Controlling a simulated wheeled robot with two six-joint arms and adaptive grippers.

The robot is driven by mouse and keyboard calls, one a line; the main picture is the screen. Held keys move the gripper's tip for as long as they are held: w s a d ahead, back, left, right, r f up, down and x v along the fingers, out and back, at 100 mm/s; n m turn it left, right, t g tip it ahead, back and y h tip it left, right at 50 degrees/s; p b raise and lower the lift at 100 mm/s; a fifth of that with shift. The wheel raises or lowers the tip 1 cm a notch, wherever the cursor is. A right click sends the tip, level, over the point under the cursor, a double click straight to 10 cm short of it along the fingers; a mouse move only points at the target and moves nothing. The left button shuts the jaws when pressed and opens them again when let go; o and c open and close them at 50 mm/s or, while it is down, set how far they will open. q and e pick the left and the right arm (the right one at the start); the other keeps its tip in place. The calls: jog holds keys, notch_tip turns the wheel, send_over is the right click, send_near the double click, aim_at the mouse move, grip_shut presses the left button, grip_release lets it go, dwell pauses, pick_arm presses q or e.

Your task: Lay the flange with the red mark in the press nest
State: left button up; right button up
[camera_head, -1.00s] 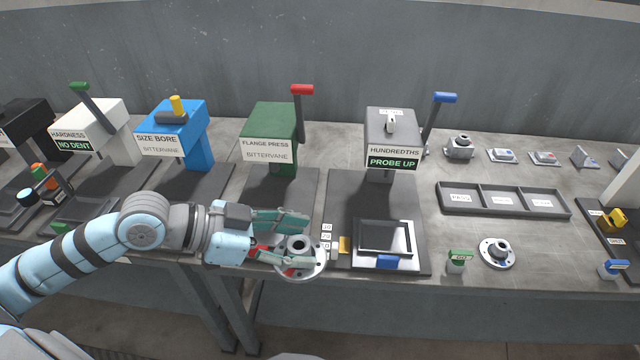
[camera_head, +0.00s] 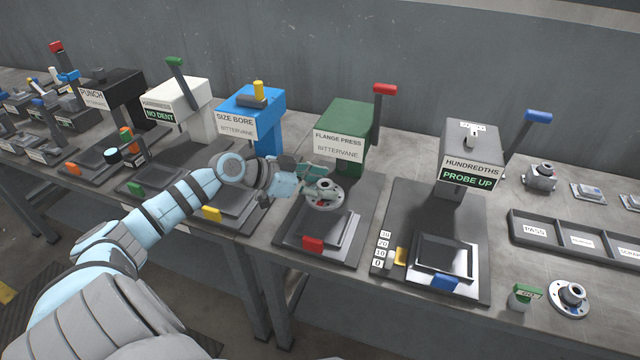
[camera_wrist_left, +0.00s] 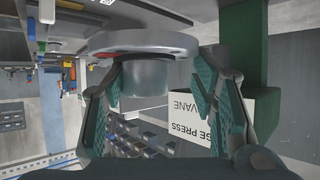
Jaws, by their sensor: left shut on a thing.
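My left gripper (camera_head: 316,180) is shut on a grey round flange (camera_head: 325,198) with a raised hub. In the left wrist view the flange (camera_wrist_left: 145,44) shows a red mark on its underside rim, and the green fingers (camera_wrist_left: 155,85) grip its hub. The green flange press (camera_head: 345,130) stands just behind the gripper. Its nest, a dark square frame with a red tab (camera_head: 313,244), lies on the press's plate in front. The held flange hangs over the nest's back edge and hides part of it; its height above is hard to tell. My right gripper is not in view.
The blue bore gauge (camera_head: 250,115) stands to the left and the hundredths gauge (camera_head: 470,155) to the right. The press's red-topped lever (camera_head: 385,90) rises at its right side. Another flange (camera_head: 570,297) lies at the right, beside a green-topped piece (camera_head: 523,297).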

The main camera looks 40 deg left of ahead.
aim_at(321, 222)
pick_arm(q)
notch_tip(321, 222, down, 9)
jog(key=b, duration=0.8)
jog(key=o, duration=1.6)
jog(key=shift+r, duration=0.1)
notch_tip(321, 222, up, 10)
jog(key=shift+r, duration=0.1)
